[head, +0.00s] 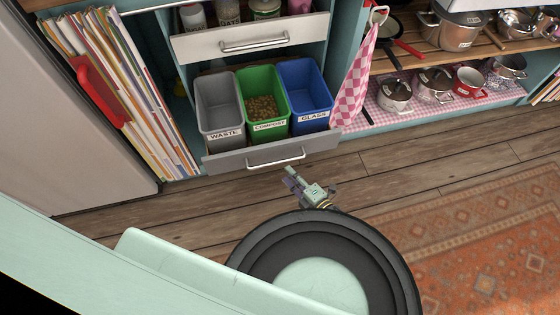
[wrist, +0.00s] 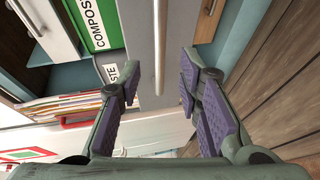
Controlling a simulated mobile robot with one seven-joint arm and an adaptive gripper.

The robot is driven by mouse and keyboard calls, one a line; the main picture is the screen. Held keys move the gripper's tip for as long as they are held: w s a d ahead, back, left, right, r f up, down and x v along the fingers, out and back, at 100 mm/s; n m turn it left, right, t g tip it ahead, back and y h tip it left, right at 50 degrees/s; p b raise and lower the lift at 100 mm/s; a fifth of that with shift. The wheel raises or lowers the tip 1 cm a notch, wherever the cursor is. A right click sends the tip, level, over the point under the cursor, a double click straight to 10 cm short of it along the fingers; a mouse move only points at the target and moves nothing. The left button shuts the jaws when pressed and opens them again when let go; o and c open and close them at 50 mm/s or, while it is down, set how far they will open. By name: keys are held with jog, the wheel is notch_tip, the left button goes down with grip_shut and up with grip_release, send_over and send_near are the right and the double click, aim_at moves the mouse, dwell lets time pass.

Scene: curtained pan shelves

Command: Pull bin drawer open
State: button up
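The bin drawer (head: 222,163) is low in the cabinet, with a grey front and a light bar handle (head: 276,161). It holds a grey WASTE bin (head: 222,112), a green COMPOST bin (head: 262,80) with brown bits inside, and a blue GLASS bin (head: 305,92). How far out the drawer stands is hard to tell. My gripper (head: 288,171) is just in front of the handle. In the wrist view, my gripper (wrist: 160,72) is open, its purple-padded fingers spread on both sides of the handle (wrist: 159,40). Neither finger visibly touches the bar.
Magazines (head: 130,90) stand at left with a red handle (head: 98,92) nearby. A checked towel (head: 355,85) hangs at right beside shelves of pans. The wooden floor (head: 400,165) in front is clear; a patterned rug (head: 480,240) lies at right.

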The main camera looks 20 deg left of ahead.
aim_at(277, 162)
jog(key=x, duration=0.8)
jog(key=shift+p, duration=0.35)
jog(key=shift+r, duration=0.1)
grip_shut()
